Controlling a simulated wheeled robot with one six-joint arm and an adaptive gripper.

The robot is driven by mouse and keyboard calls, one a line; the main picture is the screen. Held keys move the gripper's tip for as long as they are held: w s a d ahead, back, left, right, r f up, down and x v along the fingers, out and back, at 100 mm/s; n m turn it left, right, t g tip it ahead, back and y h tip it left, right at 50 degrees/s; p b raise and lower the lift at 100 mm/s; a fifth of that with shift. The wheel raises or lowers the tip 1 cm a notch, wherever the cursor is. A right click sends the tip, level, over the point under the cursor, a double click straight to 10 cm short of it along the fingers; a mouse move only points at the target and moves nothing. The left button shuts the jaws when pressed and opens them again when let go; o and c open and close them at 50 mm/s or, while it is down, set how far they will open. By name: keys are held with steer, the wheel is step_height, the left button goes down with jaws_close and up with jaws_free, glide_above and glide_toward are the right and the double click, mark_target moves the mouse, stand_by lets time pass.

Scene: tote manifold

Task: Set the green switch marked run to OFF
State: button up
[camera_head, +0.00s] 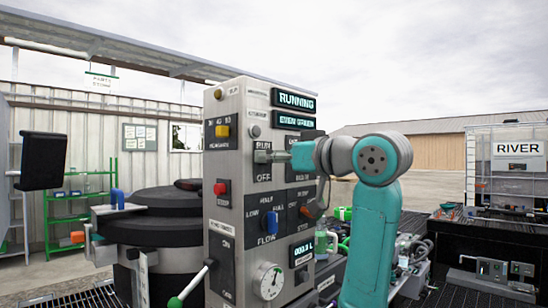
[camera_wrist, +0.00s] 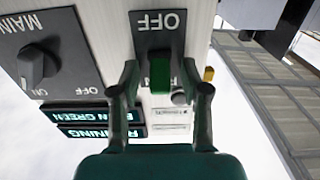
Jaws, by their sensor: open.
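The green switch (camera_wrist: 160,73) is on a dark plate on the panel, in the wrist view, which shows the panel upside down. The word OFF is clear of it on the plate; the RUN end is partly hidden by the switch and a finger. The switch sits toward the RUN end. My gripper (camera_wrist: 160,70) is open, with one finger on each side of the switch; I cannot tell if they touch it. In the head view my gripper (camera_head: 270,156) is at the RUN/OFF plate (camera_head: 263,176) and hides the switch. The upper display (camera_head: 295,99) reads RUNNING.
A MAIN knob (camera_wrist: 38,65) is beside the switch in the wrist view.

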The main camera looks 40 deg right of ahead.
jaws_close()
stand_by(0.3)
steer(key=shift+s+f+t, duration=0.1)
steer(key=shift+f+t, duration=0.2)
steer(key=shift+t, duration=0.5)
steer(key=shift+f+t, duration=0.25)
steer(key=shift+t, duration=0.55)
steer(key=shift+f+t, duration=0.2)
steer(key=shift+t, duration=0.8)
steer(key=shift+f+t, duration=0.2)
steer(key=shift+t, duration=0.8)
jaws_free()
